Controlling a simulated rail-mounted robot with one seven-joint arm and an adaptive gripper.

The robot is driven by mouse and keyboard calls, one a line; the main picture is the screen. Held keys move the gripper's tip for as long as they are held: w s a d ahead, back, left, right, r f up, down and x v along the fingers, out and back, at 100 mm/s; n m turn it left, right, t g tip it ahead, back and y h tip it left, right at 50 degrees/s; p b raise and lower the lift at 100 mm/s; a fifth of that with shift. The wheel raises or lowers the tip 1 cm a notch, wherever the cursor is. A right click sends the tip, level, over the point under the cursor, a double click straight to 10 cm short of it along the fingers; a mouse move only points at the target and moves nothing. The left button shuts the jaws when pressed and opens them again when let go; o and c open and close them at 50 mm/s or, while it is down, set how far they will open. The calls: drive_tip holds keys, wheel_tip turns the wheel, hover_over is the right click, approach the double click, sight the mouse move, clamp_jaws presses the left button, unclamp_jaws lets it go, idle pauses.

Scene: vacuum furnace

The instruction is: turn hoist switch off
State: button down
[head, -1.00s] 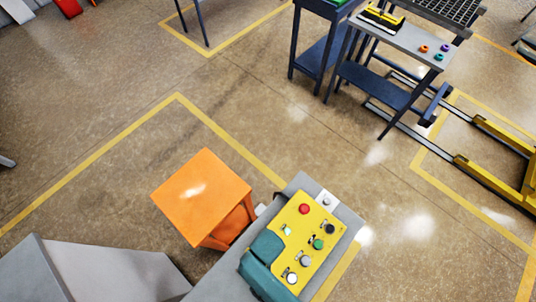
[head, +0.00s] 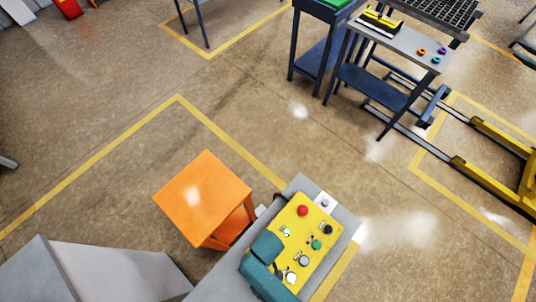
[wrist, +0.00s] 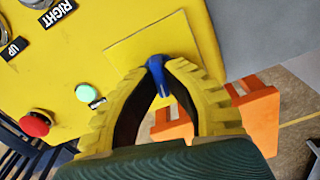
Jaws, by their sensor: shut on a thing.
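The hoist switch appears as a small blue knob (wrist: 156,68) on a square yellow plate (wrist: 150,38) in the wrist view. My gripper (wrist: 158,88) has its two ribbed yellow fingers closed around the knob, with their tips touching its sides. Only the knob's upper end and a strip between the fingers show. In the head view, the yellow control panel (head: 322,226) sits on a grey console at bottom centre. My teal wrist covers its left edge and hides the knob there.
A red button (wrist: 35,124) and a lit green lamp (wrist: 84,93) are beside the plate in the wrist view. An orange stool (head: 202,195) stands close left of the console. A grey cabinet (head: 95,270) is at bottom left. Open floor lies beyond.

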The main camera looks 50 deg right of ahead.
drive_tip(key=n+p, duration=0.2)
drive_tip(key=n, duration=0.2)
drive_tip(key=shift+n, duration=0.3)
drive_tip(key=shift+n+p, duration=0.65)
drive_tip(key=shift+n, duration=1.05)
drive_tip(key=shift+f, duration=0.1)
drive_tip(key=c, duration=1.1)
unclamp_jaws()
drive_tip(key=shift+c, duration=0.2)
wheel_tip(320, 180, up, 12)
